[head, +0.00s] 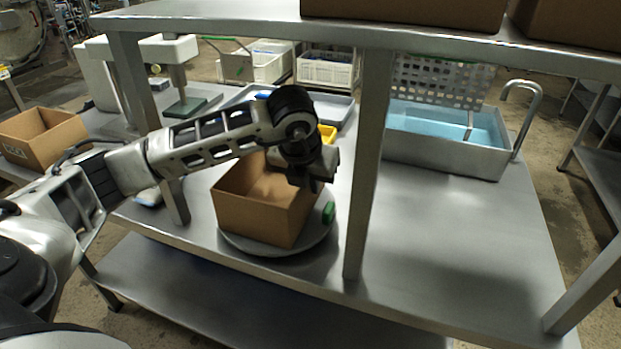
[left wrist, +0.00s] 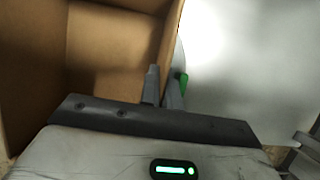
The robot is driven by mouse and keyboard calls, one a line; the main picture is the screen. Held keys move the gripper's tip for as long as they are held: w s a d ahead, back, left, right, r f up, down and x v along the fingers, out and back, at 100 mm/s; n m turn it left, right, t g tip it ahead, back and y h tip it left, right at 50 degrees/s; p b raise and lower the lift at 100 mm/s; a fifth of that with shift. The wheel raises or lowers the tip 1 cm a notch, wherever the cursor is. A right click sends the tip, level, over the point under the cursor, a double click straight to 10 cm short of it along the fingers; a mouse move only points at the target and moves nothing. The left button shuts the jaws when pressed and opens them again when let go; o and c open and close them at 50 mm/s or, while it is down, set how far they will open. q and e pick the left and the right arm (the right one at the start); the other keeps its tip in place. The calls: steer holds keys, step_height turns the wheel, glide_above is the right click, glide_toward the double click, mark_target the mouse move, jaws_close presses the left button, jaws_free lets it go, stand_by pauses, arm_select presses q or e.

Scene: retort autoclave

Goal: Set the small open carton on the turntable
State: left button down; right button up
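The small open carton (head: 265,215) is brown and stands upright on the round grey turntable (head: 312,240), whose rim shows around its front and right. I cannot tell whether its whole base touches the plate. My left gripper (head: 314,186) reaches down at the carton's right-hand wall. In the left wrist view, its two fingers (left wrist: 163,90) are close together with the top of the carton wall (left wrist: 168,45) between them. A green piece (head: 328,212) sits at the turntable's right edge, just beside the fingers. My right gripper is not in view.
A shelf post (head: 368,170) stands right of the turntable, and a shelf (head: 250,20) runs overhead. A steel basin with blue water (head: 450,130) is at the back right. Another open carton (head: 60,150) is at the far left. The tabletop (head: 450,230) right of the post is clear.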

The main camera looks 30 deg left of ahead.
arm_select(q)
steer(key=c, duration=2)
jaws_free()
steer(key=shift+f, duration=0.1)
steer(key=o, duration=0.4)
steer(key=shift+r, duration=0.25)
steer(key=b+v, duration=0.1)
steer(key=v, duration=0.6)
steer(key=shift+s+r, duration=0.1)
steer(key=shift+s, duration=0.05)
